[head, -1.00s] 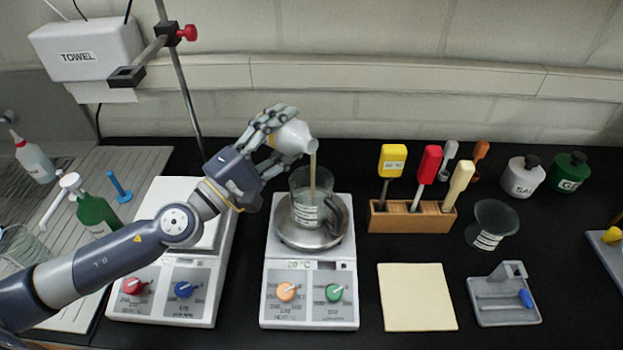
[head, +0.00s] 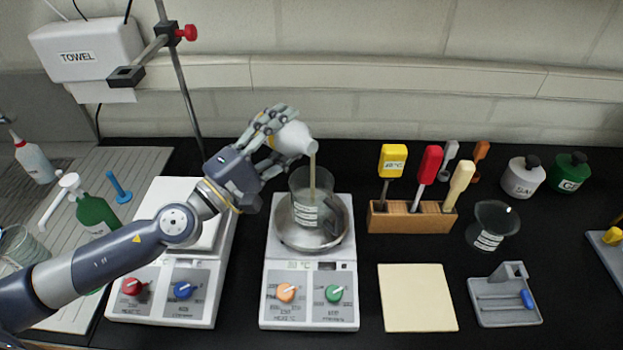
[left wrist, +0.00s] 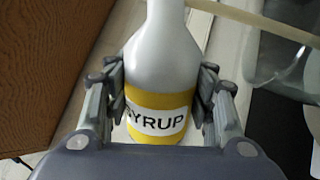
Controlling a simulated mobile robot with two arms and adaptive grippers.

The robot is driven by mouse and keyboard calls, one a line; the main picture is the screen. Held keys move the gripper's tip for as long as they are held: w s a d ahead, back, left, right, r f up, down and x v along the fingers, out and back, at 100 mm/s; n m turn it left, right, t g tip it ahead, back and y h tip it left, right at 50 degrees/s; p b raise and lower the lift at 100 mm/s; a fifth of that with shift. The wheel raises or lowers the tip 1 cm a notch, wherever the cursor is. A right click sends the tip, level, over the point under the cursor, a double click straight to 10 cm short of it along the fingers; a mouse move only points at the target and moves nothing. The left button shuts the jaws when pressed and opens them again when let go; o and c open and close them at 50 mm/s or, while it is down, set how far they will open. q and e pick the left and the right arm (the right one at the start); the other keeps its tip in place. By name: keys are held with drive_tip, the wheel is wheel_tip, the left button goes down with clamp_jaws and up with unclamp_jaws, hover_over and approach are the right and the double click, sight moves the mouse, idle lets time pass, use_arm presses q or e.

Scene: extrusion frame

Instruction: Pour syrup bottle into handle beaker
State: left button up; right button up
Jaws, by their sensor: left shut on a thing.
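My left gripper (head: 268,142) is shut on the syrup bottle (head: 291,139), white with a yellow band. The left wrist view shows the bottle (left wrist: 164,60) between the fingers (left wrist: 160,105), its label partly covered. The bottle is tilted, neck to the right, above the handle beaker (head: 308,209). A thin pale stream (head: 312,175) falls from its mouth into the beaker. The clear beaker stands upright on the round plate of the right hotplate (head: 310,265), its handle to the right. The beaker also shows at the right of the left wrist view (left wrist: 275,60). My right gripper is not in view.
Another hotplate (head: 165,290) stands on the left under my left arm. A wooden block (head: 412,218) with coloured-handled tools, a small glass vessel (head: 492,224) and a beige pad (head: 417,297) are to the right. A stand rod (head: 183,95) rises behind.

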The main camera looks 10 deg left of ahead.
use_arm(q)
drive_tip(key=shift+f+m+h, duration=0.1)
drive_tip(key=shift+m+h, duration=0.2)
drive_tip(key=shift+m, duration=0.3)
idle(1.5)
